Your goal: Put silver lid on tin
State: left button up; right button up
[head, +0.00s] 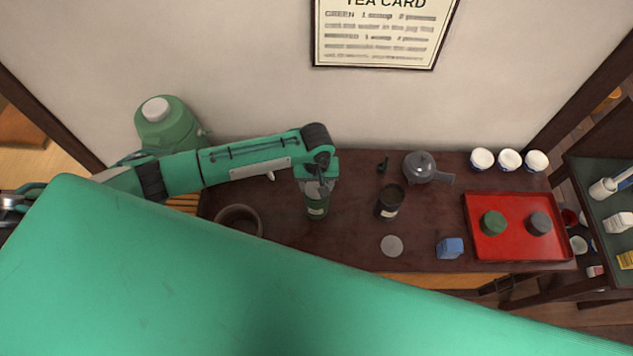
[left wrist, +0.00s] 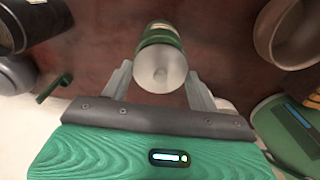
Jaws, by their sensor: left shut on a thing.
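A green tin (head: 317,208) with a pale label stands on the dark table below my left gripper (head: 318,188). A silver lid with a small knob (left wrist: 160,70) is between the fingers of my left gripper in the left wrist view, lined up with the green tin (left wrist: 158,36). My left gripper is shut on the silver lid. I cannot tell whether the lid is seated or just above the rim. A dark tin (head: 389,203), open at the top, stands to the right. A flat grey disc (head: 391,245) lies on the table. My right gripper is not in view.
A grey teapot (head: 420,168) stands at the back. A red tray (head: 500,252) at the right carries a green and a grey round piece. A blue block (head: 450,248) is left of it. A brown bowl (head: 240,219) is at the left, with white cups (head: 509,160) back right.

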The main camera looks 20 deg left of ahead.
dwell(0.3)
pick_arm(q)
jog(key=shift+f+p, duration=0.25)
jog(key=shift+p, duration=0.1)
jog(key=o, duration=1.1)
jog(key=shift+r, duration=0.1)
notch_tip(320, 180, up, 5)
jog(key=p, duration=0.5)
jog(key=shift+p, duration=0.4)
jog(key=shift+r+p, duration=0.5)
jog(key=shift+r, duration=0.4)
